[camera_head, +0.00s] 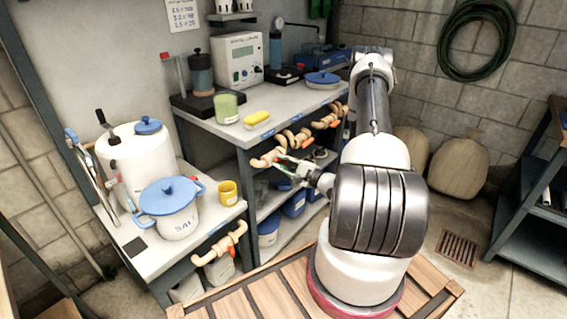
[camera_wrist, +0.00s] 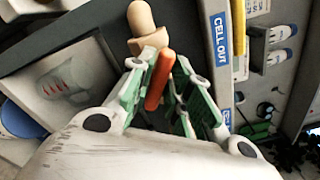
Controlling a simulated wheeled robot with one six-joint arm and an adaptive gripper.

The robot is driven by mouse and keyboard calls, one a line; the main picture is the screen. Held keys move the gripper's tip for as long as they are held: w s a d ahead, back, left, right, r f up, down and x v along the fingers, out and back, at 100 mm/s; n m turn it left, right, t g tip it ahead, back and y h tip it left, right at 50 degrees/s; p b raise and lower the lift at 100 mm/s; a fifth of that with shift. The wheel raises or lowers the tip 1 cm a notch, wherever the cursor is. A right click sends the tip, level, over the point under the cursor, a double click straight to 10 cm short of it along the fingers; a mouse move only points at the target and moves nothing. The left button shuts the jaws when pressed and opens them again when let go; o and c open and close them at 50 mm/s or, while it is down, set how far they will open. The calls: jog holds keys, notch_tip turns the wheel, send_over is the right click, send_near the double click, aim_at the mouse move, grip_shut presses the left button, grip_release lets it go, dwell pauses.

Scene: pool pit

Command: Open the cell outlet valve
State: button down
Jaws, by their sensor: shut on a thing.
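A cream pipe valve (camera_head: 264,159) is mounted under the front edge of the back bench, below a blue label. In the wrist view its cream body (camera_wrist: 147,25) and orange lever handle (camera_wrist: 159,80) show. A blue label (camera_wrist: 223,65) beside it reads roughly "CELL OUTLET", partly cut by the angle. My gripper (camera_head: 284,167) is at this valve. In the wrist view my gripper (camera_wrist: 162,90) has its green-padded fingers on both sides of the orange handle and is shut on it. The inner end of the handle is partly hidden between the fingers.
More cream valves with orange handles (camera_head: 330,121) sit to the right along the same bench edge. A lower bench at left carries a blue-lidded pot (camera_head: 170,207) and a yellow mug (camera_head: 228,192). Blue tubs (camera_head: 294,203) stand on the shelf below my gripper.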

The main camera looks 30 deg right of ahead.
jog(key=n, duration=0.3)
jog(key=shift+a+f+n, duration=0.1)
jog(key=shift+f+n, duration=0.05)
jog(key=shift+n, duration=0.15)
jog(key=shift+f+n, duration=0.1)
jog(key=shift+n, duration=1.7)
jog(key=c, duration=1.4)
grip_release()
jog(key=shift+c, duration=0.2)
jog(key=v, duration=1.2)
